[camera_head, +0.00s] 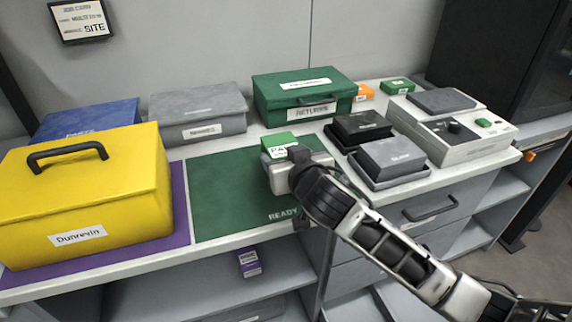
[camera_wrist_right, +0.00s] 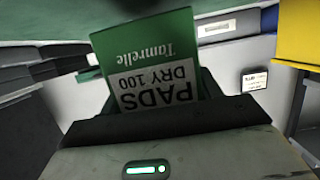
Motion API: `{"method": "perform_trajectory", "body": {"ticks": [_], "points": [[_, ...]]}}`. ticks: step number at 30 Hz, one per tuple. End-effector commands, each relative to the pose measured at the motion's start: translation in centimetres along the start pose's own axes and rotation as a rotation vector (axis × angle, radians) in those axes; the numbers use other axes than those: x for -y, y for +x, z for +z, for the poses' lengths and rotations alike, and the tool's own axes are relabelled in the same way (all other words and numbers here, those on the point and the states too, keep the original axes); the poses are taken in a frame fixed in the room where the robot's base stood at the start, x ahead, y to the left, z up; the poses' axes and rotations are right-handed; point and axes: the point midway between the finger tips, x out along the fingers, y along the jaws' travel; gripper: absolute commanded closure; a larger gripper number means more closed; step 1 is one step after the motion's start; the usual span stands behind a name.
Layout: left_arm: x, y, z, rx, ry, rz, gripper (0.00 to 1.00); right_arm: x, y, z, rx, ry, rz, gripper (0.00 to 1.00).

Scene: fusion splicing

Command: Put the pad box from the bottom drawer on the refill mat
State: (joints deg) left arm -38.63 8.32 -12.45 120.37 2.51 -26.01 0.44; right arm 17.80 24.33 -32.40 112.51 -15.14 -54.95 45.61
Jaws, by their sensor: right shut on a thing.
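The pad box (camera_head: 279,144) is small and green with a white label. In the right wrist view the pad box (camera_wrist_right: 150,50) shows upside down, reading "PADS DRY 100". My right gripper (camera_head: 291,160) is shut on it and holds it over the back right part of a green mat (camera_head: 230,190) marked "READY". I cannot tell whether the box touches the mat or hangs above it. The gripper hides part of the box and mat. No mat that I can read as "refill" shows. A drawer (camera_head: 350,305) low under the counter seems pulled out. My left gripper is not in view.
A yellow case (camera_head: 90,190) stands on a purple mat (camera_head: 182,225) at left. Grey (camera_head: 198,110) and green (camera_head: 300,95) cases stand behind. Black trays (camera_head: 360,129) and a white machine (camera_head: 450,130) are at right. A purple box (camera_head: 249,263) sits on the shelf below.

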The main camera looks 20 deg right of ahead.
Motion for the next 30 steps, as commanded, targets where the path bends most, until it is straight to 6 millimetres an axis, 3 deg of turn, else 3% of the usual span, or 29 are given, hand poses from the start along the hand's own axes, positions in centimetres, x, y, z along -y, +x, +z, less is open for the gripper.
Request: {"method": "perform_trajectory", "body": {"ticks": [8,12,18,26,30], "points": [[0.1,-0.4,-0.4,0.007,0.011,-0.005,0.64,2.1,-6.2,-5.1,-0.009,0.006,-0.007,0.65],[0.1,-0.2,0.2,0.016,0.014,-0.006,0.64,3.5,-9.8,-5.4,-0.003,0.005,-0.008,0.65],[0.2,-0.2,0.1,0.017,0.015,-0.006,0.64,4.9,-13.5,-6.0,-0.002,0.005,-0.005,0.65],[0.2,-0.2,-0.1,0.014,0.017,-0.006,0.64,5.5,-15.2,-5.9,0.001,0.001,0.000,0.65],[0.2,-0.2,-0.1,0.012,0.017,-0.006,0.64,4.2,-14.7,-4.2,0.011,0.014,0.009,0.65]]}}
